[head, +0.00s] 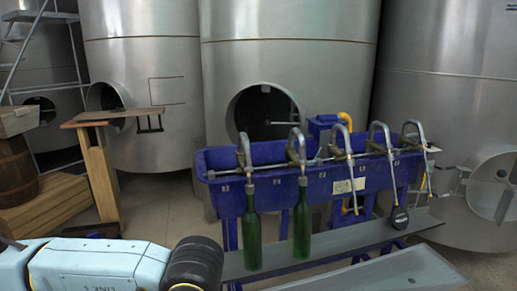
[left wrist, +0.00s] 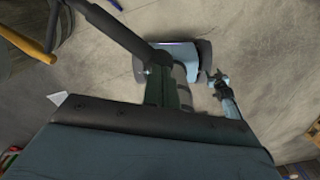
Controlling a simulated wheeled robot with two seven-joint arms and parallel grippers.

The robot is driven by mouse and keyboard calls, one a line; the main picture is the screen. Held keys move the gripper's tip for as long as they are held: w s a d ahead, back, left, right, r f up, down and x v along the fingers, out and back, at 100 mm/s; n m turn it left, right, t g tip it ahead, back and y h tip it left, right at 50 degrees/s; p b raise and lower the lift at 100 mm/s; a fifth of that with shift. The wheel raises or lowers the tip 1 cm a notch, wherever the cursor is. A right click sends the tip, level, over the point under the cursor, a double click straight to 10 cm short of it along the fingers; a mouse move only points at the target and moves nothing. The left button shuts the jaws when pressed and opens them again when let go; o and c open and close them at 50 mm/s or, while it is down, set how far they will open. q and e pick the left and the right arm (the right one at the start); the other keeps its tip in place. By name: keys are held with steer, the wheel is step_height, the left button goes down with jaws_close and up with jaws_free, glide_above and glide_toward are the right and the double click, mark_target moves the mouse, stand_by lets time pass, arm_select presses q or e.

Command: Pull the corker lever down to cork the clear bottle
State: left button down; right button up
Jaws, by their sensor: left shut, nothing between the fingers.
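No corker, lever or clear bottle can be made out with certainty in either view. In the head view my left arm reaches in from the lower left and ends at a dark joint, with its gripper out of the frame.
A blue filler trough (head: 330,182) with several metal spouts stands ahead. A wooden stand (head: 100,175) and a barrel (head: 15,172) are at left.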

arm_select(q)
steer(key=shift+f+b, duration=0.55)
steer(key=shift+f, duration=0.35)
steer(key=shift+f, duration=0.1)
